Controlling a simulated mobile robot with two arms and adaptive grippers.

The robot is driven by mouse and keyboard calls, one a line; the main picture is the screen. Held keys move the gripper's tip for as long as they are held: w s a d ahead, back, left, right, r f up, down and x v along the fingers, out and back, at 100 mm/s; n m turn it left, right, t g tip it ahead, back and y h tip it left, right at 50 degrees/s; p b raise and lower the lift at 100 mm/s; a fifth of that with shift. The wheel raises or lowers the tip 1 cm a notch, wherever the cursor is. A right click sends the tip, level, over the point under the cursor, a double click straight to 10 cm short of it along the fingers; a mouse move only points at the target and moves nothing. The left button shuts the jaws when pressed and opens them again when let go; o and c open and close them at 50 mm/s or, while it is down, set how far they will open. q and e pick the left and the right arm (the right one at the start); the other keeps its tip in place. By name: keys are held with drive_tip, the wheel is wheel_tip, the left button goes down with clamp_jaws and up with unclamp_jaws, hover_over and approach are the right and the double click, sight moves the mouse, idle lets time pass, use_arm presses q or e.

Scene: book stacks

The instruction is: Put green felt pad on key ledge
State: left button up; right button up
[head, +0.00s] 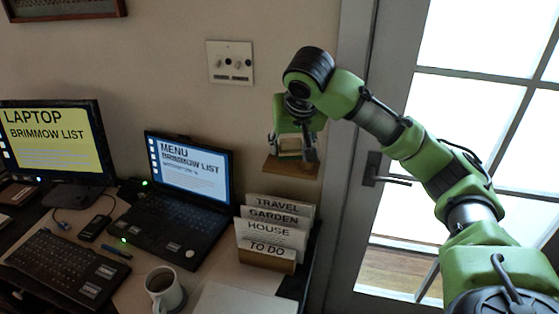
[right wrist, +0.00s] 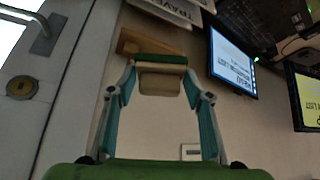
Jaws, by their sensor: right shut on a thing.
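My right gripper (head: 295,150) is in front of the wall beside the door and over the key ledge (head: 278,164), a small brown wooden shelf. In the right wrist view the gripper (right wrist: 160,72) is shut on the green felt pad (right wrist: 160,59), which spans between the fingertips; a pale tan face shows along with its green edge. The ledge also shows in that view (right wrist: 128,44), just beyond the pad and partly hidden by it. I cannot tell whether the pad touches the ledge. My left gripper is not in view.
Below the ledge, a card holder (head: 266,258) with several labelled cards stands on the desk. A laptop (head: 187,190), a monitor (head: 52,140) and a mug (head: 164,288) are to the left. A door handle (head: 385,172) sticks out at the right. A wall plate (head: 230,62) is above left.

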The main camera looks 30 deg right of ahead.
sight(284, 140)
drive_tip(key=w+d+f+p, duration=0.1)
drive_tip(key=w+f, duration=0.1)
drive_tip(key=w, duration=0.1)
drive_tip(key=w+d+f+p, duration=0.1)
drive_tip(key=w+f, duration=0.2)
drive_tip(key=w, duration=0.1)
drive_tip(key=w+d+f+p, duration=0.1)
drive_tip(key=w+d+f, duration=0.1)
drive_tip(key=w+f, duration=0.1)
drive_tip(key=shift+w+f, duration=0.25)
drive_tip(key=shift+w, duration=0.25)
drive_tip(key=f+p, duration=0.2)
drive_tip(key=shift+w+f, duration=0.2)
drive_tip(key=shift+f, duration=0.7)
drive_tip(key=o, duration=1.1)
